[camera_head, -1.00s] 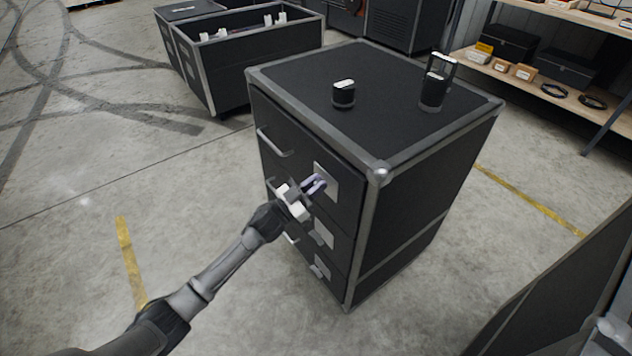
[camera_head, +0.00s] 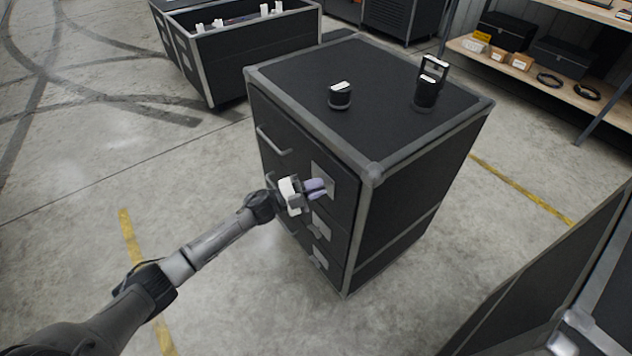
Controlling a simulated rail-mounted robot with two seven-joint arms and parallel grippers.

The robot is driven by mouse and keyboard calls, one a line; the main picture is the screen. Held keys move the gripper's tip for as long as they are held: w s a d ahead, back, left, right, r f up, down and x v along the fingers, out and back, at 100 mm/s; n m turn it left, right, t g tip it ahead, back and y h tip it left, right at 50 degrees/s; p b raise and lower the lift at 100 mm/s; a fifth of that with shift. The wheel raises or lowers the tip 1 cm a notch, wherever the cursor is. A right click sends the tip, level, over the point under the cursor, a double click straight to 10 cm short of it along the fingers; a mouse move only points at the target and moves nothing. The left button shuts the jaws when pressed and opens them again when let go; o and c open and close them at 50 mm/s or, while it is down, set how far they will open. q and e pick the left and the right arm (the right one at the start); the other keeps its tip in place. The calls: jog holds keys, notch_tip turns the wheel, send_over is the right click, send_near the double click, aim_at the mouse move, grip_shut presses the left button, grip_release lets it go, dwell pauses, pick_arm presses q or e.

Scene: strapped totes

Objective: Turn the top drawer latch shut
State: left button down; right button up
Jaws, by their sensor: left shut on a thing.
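The black drawer case (camera_head: 405,190) with grey metal edges stands in the middle of the view. Its top drawer (camera_head: 290,130) looks closed and has a bar handle (camera_head: 272,142) on its left part. The top latch sits on a grey plate (camera_head: 322,172) at the drawer's right; my fingers cover most of the latch, so its angle is hidden. My left gripper (camera_head: 316,188) reaches in from the left, its purple-grey fingertips shut on the top latch at the plate. Two lower latch plates (camera_head: 320,227) show below it. My right gripper is not in view.
On the case top stand a short black cylinder (camera_head: 340,96) and a taller black item with a loop (camera_head: 428,92). An open black crate (camera_head: 245,50) is behind left, a shelf (camera_head: 545,75) at the back right. A dark case edge (camera_head: 560,275) fills the lower right.

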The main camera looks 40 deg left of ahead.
pick_arm(q)
jog(key=m+p, duration=0.1)
jog(key=m, duration=0.1)
jog(key=m+g, duration=0.1)
jog(key=m, duration=0.1)
jog(key=shift+f+g+p, duration=0.2)
jog(key=shift+g+p, duration=0.1)
jog(key=shift+p, duration=0.05)
jog(key=shift+f+m+y+p, duration=0.2)
jog(key=shift+m+y+p, duration=0.15)
jog(key=shift+m, duration=0.35)
jog(key=shift+g, duration=0.3)
jog(key=c, duration=1.2)
grip_release()
jog(key=shift+c, duration=0.2)
jog(key=shift+s+a, duration=0.15)
jog(key=shift+s, duration=0.1)
jog(key=p+v, duration=0.2)
jog(key=v, duration=1.1)
jog(key=shift+p, duration=0.3)
jog(key=shift+s+a, duration=0.1)
